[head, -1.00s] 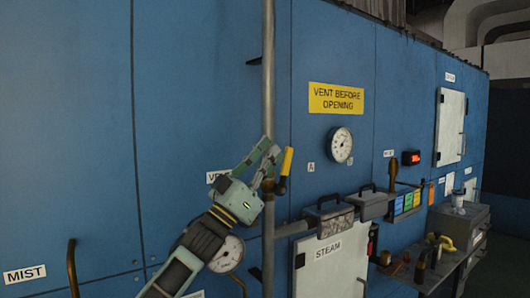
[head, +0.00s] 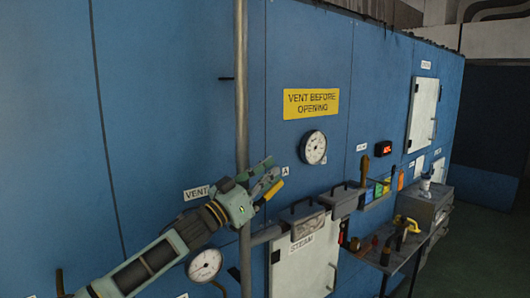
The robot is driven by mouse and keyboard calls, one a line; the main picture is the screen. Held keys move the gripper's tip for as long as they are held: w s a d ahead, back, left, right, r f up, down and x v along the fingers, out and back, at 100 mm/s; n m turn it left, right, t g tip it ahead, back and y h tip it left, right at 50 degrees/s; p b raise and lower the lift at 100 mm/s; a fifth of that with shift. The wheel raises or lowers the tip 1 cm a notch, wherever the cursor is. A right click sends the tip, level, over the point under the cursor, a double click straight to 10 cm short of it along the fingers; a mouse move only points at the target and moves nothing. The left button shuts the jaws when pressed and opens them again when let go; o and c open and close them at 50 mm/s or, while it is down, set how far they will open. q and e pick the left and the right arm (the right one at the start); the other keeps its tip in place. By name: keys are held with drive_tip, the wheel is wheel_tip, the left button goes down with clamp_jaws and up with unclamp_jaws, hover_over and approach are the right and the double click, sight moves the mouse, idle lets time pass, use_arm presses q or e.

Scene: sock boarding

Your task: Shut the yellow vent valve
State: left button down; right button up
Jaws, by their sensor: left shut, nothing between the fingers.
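The yellow vent valve handle (head: 271,191) stands out from the vertical pipe near the VENT label (head: 196,192). It slants from lower left to upper right. My left gripper (head: 268,174) is just above and beside the yellow handle, with its fingers pointing up and right. It is shut and holds nothing. Whether a finger touches the handle I cannot tell. The valve body is mostly hidden behind the gripper. My right gripper is not in view.
A grey vertical pipe (head: 241,85) runs behind my left gripper. A gauge (head: 205,265) sits below my wrist, another (head: 313,147) under the yellow VENT BEFORE OPENING sign (head: 311,103). The STEAM door (head: 305,265) is lower right. A shelf with tools (head: 390,258) stands further right.

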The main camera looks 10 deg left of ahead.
use_arm(q)
drive_tip(key=shift+w+d+f+g+y+p, duration=0.1)
drive_tip(key=shift+w+d+g+y+p, duration=0.05)
drive_tip(key=shift+w+g+y+p, duration=0.2)
drive_tip(key=shift+w+d+f+g+y, duration=0.25)
drive_tip(key=shift+w+d+f+g, duration=0.2)
drive_tip(key=shift+f, duration=0.1)
drive_tip(key=shift+f+g, duration=0.15)
drive_tip(key=shift+g, duration=0.15)
drive_tip(key=shift+y, duration=0.3)
